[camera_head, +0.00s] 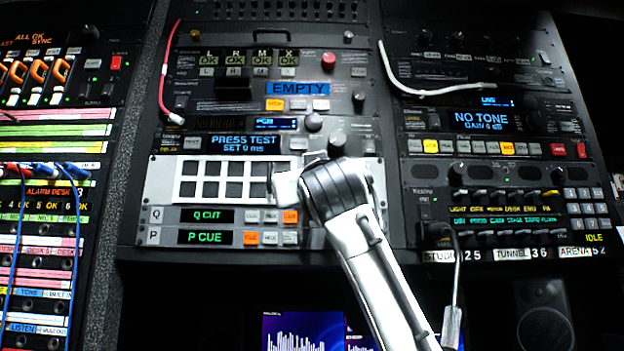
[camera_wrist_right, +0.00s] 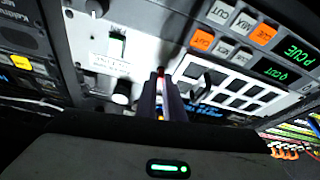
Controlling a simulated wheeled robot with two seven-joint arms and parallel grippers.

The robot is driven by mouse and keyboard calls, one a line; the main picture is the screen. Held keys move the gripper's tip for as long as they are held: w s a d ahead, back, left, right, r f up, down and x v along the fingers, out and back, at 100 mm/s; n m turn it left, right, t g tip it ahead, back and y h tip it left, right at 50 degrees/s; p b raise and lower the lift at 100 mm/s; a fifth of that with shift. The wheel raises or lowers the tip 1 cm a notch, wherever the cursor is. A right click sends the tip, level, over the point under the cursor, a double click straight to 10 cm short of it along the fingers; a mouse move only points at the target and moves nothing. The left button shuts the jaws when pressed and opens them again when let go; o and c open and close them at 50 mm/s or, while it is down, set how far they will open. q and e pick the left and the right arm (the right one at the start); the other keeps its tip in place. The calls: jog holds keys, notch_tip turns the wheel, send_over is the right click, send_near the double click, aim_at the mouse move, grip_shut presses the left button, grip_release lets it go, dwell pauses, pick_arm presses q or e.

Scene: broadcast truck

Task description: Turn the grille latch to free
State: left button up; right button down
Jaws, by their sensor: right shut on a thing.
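The grille (camera_head: 227,178) is a white frame with two rows of dark openings on a light rack panel, above the Q CUT and P CUE rows. It also shows in the right wrist view (camera_wrist_right: 232,88), tilted. My right gripper (camera_head: 287,187) is at the grille's right edge, its arm rising from the bottom. In the right wrist view its dark fingers (camera_wrist_right: 166,92) are close together at the panel, beside the grille. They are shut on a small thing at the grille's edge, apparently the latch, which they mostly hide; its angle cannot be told. My left gripper is not in view.
Lit buttons (camera_head: 270,216) sit just below the grille. Knobs (camera_head: 337,141) stick out above my right gripper. A white cable (camera_head: 425,90) hangs at the upper right, and blue patch cords (camera_head: 75,200) hang at the left. A dark opening with screens (camera_head: 290,330) lies below.

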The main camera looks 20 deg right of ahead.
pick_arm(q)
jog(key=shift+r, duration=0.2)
pick_arm(e)
jog(key=m+h, duration=0.2)
jog(key=m, duration=0.1)
jog(key=shift+w+a, duration=0.1)
jog(key=shift+a, duration=0.05)
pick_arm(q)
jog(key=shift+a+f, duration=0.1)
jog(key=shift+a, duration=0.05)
pick_arm(e)
jog(key=shift+m, duration=0.4)
jog(key=c, duration=1.9)
grip_release()
jog(key=shift+o, duration=0.2)
